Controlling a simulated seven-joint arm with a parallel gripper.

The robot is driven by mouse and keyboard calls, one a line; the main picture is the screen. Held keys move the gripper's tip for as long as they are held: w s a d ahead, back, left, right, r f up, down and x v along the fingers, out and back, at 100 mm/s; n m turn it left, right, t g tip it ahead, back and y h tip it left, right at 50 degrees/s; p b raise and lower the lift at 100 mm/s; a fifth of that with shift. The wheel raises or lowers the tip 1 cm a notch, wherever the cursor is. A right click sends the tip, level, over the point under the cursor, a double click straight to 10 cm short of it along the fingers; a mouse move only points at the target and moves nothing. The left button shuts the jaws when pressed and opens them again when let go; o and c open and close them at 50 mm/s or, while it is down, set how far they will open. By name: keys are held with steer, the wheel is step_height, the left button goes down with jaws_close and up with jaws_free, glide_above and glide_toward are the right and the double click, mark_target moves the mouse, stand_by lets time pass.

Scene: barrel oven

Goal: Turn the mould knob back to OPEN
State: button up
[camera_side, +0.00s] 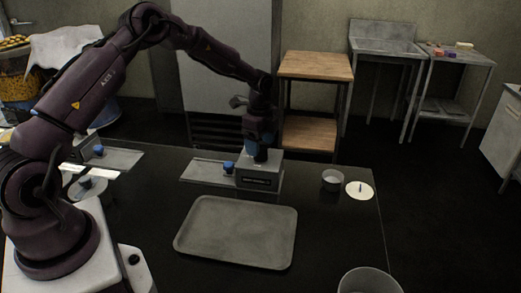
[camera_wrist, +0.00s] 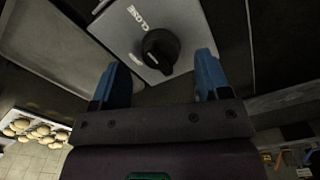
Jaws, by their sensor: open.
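The black mould knob (camera_wrist: 160,49) sits on the grey top of the mould box (camera_wrist: 185,22) in the wrist view. The word CLOSE is printed on that top, up and left of the knob; no OPEN label is readable. The knob's exact pointing is hard to tell. In the side view the grey mould box (camera_side: 259,177) stands on the dark table, and my gripper (camera_side: 261,148) is directly above it, pointing down. In the wrist view the blue fingers of my gripper (camera_wrist: 158,62) are apart, one to each side of the knob, with visible gaps and nothing between them gripped.
A grey tray (camera_side: 236,235) lies in front of the box. A flat plate with a blue knob (camera_side: 228,167) adjoins it at left. A small round tin (camera_side: 332,179) and a white disc (camera_side: 360,190) lie to the right. A bowl (camera_side: 369,281) is at the front edge.

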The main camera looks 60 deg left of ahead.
mark_target(261, 153)
steer(key=shift+f, duration=1.3)
steer(key=c, duration=0.9)
steer(key=shift+c, duration=0.2)
